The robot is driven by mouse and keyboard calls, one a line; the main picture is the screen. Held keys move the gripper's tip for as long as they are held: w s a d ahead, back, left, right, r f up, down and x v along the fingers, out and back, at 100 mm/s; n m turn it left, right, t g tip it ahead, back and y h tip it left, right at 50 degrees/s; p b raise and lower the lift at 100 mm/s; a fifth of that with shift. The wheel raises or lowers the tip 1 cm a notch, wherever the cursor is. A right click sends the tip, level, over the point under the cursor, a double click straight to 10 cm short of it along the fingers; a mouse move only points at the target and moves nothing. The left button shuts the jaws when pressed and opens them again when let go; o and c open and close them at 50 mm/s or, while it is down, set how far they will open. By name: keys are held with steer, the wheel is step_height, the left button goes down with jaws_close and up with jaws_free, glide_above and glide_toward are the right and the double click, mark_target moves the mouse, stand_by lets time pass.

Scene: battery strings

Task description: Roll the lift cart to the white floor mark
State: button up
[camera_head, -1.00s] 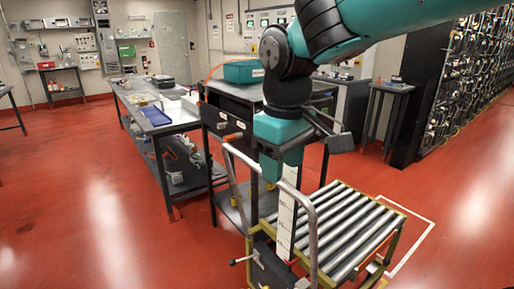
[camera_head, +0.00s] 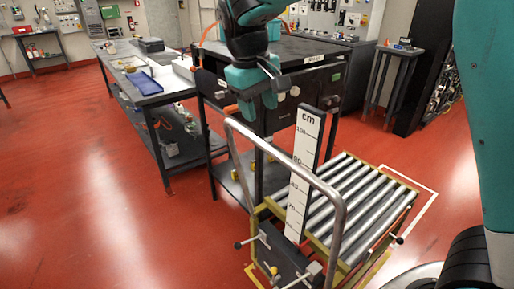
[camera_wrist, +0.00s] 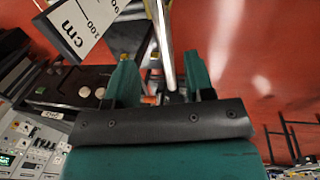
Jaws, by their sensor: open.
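The lift cart has a bed of metal rollers (camera_head: 345,205) in a yellow-green frame, a bent grey push handle (camera_head: 290,168) and a white cm scale board (camera_head: 304,165). The white floor mark (camera_head: 428,208) shows as a thin line on the red floor, along the cart's right side; the rest is hidden by the cart. My gripper (camera_head: 258,108) is open above the handle's left part, and no contact shows. In the wrist view, the handle bar (camera_wrist: 160,42) runs toward the gap between the two teal fingers of my gripper (camera_wrist: 162,82).
A dark workbench (camera_head: 290,48) stands just behind the cart and my gripper. A long grey table (camera_head: 150,95) with a blue tray (camera_head: 144,83) is at left. A small side table (camera_head: 398,50) stands at back right. Red floor is free at left.

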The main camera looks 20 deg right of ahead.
mark_target(266, 145)
steer(key=f, duration=0.3)
steer(key=d+f, duration=0.1)
steer(key=f, duration=0.3)
steer(key=d+f, duration=0.1)
steer(key=f, duration=0.2)
steer(key=shift+w+f, duration=0.15)
steer(key=shift+w, duration=0.15)
